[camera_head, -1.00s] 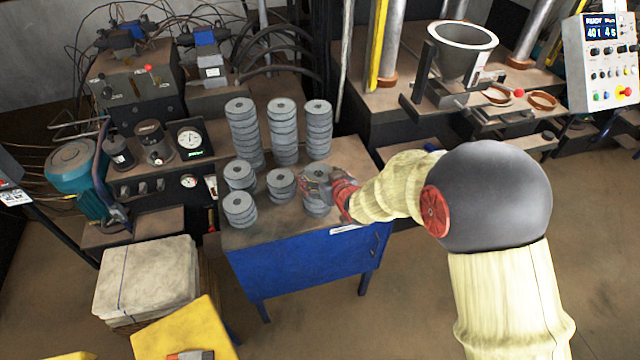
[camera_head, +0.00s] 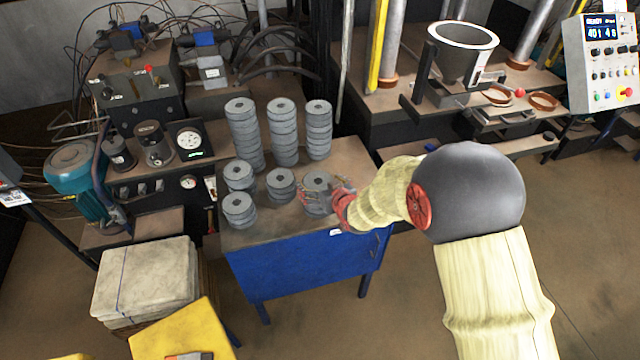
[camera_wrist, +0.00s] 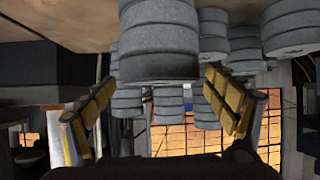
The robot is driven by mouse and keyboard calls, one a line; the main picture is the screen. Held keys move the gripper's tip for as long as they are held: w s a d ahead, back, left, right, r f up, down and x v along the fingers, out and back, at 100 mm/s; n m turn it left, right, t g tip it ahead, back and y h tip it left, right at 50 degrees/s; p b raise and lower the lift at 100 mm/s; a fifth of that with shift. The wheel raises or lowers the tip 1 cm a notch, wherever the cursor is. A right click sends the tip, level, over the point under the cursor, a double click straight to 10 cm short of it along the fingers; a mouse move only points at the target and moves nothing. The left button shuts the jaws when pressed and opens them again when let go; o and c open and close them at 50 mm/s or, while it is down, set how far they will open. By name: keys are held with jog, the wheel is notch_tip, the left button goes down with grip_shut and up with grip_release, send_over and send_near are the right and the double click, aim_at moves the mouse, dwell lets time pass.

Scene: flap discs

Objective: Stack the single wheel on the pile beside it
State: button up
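Grey flap wheels stand on the brown top of a blue cabinet (camera_head: 300,262). Short piles form the front rows: back left (camera_head: 240,175), front left (camera_head: 240,208), middle (camera_head: 281,184) and right (camera_head: 317,188). I cannot tell which one was the single wheel. My gripper (camera_head: 325,197) is at the right pile, coming from the right. In the wrist view, which looks upside down, my gripper (camera_wrist: 160,108) has its yellow fingers spread. The near pile (camera_wrist: 158,42) stands between or just beyond them, with gaps at both sides. The pile's foot is cut off there.
Three tall piles of wheels (camera_head: 283,130) stand at the back of the cabinet top. Machinery with a gauge (camera_head: 189,140) is at the left, and a metal funnel (camera_head: 462,50) at the right. Bare cabinet top lies in front of the piles.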

jog(key=shift+o, duration=0.4)
jog(key=shift+r, duration=0.25)
jog(key=s+d+r+m+g+h+p, duration=0.2)
jog(key=s+d+r+m+h, duration=0.15)
jog(key=s+d+r, duration=1.3)
jog(key=s+d+r+g, duration=0.1)
jog(key=s+r, duration=0.3)
jog(key=s, duration=0.6)
jog(key=s+d+r+m+g+h, duration=0.1)
jog(key=s+r+g, duration=0.1)
jog(key=s, duration=0.9)
jog(key=shift+s+d+r+g, duration=0.2)
jog(key=shift+s+r+g, duration=0.1)
jog(key=shift+r, duration=0.55)
